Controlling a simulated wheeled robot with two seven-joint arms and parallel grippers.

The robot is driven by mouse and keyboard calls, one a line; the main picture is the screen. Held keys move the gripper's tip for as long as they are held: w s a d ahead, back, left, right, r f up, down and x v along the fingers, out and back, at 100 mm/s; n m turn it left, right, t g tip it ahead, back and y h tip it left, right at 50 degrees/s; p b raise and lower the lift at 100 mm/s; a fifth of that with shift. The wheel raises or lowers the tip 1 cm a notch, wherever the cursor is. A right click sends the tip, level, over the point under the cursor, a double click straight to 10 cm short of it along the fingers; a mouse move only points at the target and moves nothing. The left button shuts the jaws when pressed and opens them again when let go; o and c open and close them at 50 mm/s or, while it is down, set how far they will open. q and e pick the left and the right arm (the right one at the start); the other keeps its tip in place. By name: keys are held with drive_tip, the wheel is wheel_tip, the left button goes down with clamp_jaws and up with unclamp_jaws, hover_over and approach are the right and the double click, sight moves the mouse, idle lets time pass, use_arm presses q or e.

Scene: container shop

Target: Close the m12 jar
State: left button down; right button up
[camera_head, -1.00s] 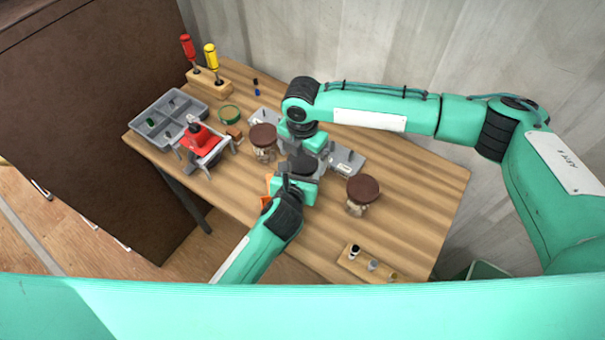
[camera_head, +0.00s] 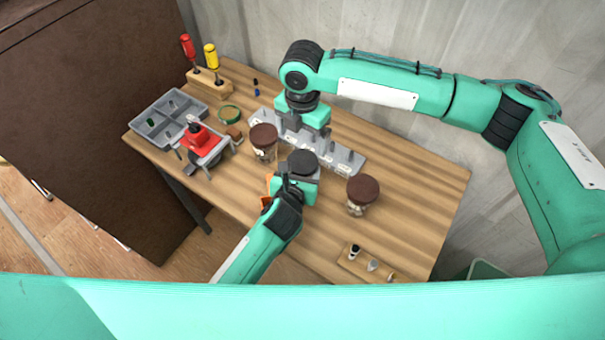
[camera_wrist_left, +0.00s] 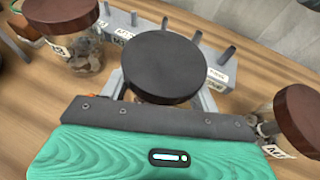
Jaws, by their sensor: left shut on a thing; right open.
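A jar with a round black lid (camera_head: 302,162) stands at the middle of the table. In the left wrist view the black lid (camera_wrist_left: 163,67) covers the jar's top and looks level; the jar body below is mostly hidden. My left gripper (camera_head: 300,179) is shut on this jar from the front. Its label is not visible, so I cannot confirm m12. My right gripper (camera_head: 302,128) is open, pointing down, behind the jar and apart from the lid, over the grey pegged rack (camera_head: 334,154).
Brown-lidded jars stand left (camera_head: 264,137) and right (camera_head: 362,189) of the held jar. A grey bin tray (camera_head: 146,136), a red device (camera_head: 200,143), a screwdriver block (camera_head: 229,85) and a small wooden holder (camera_head: 364,263) are around.

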sight(302, 161)
drive_tip(key=shift+f, duration=4.05)
drive_tip(key=c, duration=1)
drive_tip(key=o, duration=1.1)
drive_tip(key=shift+c, duration=0.2)
drive_tip(key=shift+r, duration=0.1)
drive_tip(key=shift+r, duration=2.2)
